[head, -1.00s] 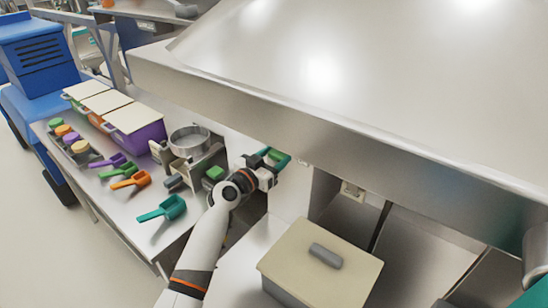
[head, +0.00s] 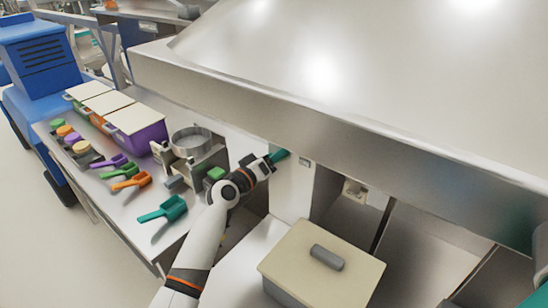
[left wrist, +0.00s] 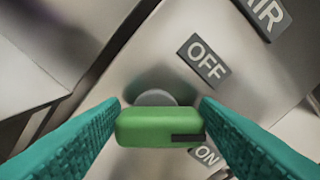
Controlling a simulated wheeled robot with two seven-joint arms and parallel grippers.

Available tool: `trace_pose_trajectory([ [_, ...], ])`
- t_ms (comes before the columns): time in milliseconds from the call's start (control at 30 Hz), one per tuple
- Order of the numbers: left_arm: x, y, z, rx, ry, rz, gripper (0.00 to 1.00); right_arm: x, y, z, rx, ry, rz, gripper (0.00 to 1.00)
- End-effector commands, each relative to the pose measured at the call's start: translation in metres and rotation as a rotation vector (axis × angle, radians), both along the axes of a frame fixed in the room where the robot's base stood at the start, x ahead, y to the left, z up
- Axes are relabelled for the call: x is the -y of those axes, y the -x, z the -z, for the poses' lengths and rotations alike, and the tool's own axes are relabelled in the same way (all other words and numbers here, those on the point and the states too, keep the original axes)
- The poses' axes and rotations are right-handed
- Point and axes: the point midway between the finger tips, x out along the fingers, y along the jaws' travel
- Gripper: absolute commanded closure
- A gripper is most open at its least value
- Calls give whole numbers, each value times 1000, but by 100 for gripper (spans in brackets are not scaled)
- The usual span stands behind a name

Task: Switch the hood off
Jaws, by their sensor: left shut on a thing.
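The hood (head: 330,75) is a large steel canopy across the upper right of the head view. Below its front edge, my left gripper (head: 281,156) reaches a pale panel (head: 291,190). In the left wrist view, a green switch handle (left wrist: 150,122) with a short dark mark sits on a grey round base. My left gripper's teal fingers (left wrist: 160,112) are shut on it, one at each end. The OFF label (left wrist: 203,60) is above and right of the handle. The ON label (left wrist: 207,156) is below right, partly hidden. In the head view my gripper hides the handle.
A beige-lidded box (head: 320,262) stands on the counter at bottom centre. The left table holds a purple bin (head: 142,138), coloured scoops and a round metal sieve (head: 190,139). A wall socket (head: 355,190) is under the hood. Part of an AIR label (left wrist: 268,15) shows.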

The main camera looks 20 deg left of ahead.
Motion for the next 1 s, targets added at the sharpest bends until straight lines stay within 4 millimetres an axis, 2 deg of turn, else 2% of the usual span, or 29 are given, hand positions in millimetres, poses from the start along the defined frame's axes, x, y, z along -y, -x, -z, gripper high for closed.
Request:
trace_pose_trajectory([
  [600, -4, -2, 3, -194, 535, 0, 66, 3, 0, -9, 1, 4, -2, 100],
  [1000, -5, -2, 6, -271, 747, 0, 66, 4, 0, -13, 0, 4, -3, 100],
])
